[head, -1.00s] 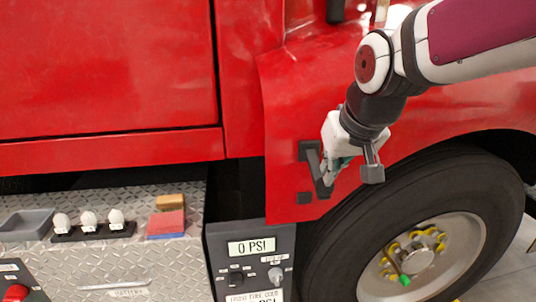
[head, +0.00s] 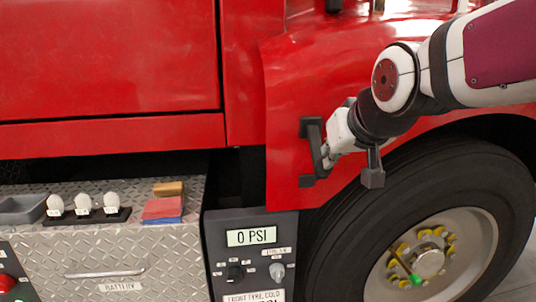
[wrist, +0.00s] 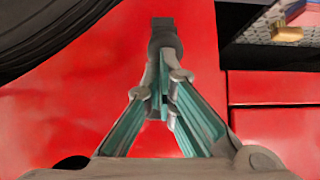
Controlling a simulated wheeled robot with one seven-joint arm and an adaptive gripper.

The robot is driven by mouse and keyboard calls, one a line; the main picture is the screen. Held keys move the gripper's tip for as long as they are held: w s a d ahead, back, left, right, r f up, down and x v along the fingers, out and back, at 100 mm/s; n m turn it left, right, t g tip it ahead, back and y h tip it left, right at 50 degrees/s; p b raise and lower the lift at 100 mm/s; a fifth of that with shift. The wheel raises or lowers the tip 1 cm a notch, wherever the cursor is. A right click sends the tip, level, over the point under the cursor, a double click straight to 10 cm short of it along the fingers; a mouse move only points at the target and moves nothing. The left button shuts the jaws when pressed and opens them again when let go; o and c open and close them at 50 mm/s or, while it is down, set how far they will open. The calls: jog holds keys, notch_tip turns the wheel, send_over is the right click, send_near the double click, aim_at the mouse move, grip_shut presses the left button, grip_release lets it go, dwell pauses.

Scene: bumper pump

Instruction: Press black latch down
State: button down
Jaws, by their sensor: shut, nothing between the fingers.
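The black latch (head: 314,140) is mounted on the red fender panel, left of the front wheel. Its bar hangs down from an upper bracket and stands out at a slant, with its lower end close to a small dark block (head: 307,181). My gripper (head: 328,160) is shut and empty, with its fingertips against or very near the right side of the bar; contact cannot be told. In the wrist view, the teal-lined fingers (wrist: 163,92) converge below a dark part of the latch (wrist: 165,38). The fingers hide some of the latch.
The wheel's black tyre (head: 345,235) is below right of my gripper. A panel reading 0 PSI (head: 251,237) stands lower left. A diamond-plate box (head: 140,250) holds a grey tray, white bulbs and coloured blocks. Red panel left of the latch is clear.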

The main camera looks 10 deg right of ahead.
aim_at(325, 178)
jog(key=f+t+b, duration=0.1)
jog(key=b, duration=0.2)
jog(key=w+f+t+b, duration=0.1)
jog(key=f+t+b, duration=0.1)
jog(key=b, duration=0.2)
jog(key=shift+f, duration=0.2)
jog(key=f+b, duration=0.1)
jog(key=b, duration=0.1)
jog(key=w+f+b, duration=0.1)
jog(key=b, duration=0.1)
jog(key=shift+w+f, duration=0.15)
jog(key=shift+w, duration=0.15)
jog(key=shift+b+x, duration=1)
jog(key=shift+b, duration=0.05)
jog(key=shift+f, duration=0.2)
jog(key=shift+s, duration=0.15)
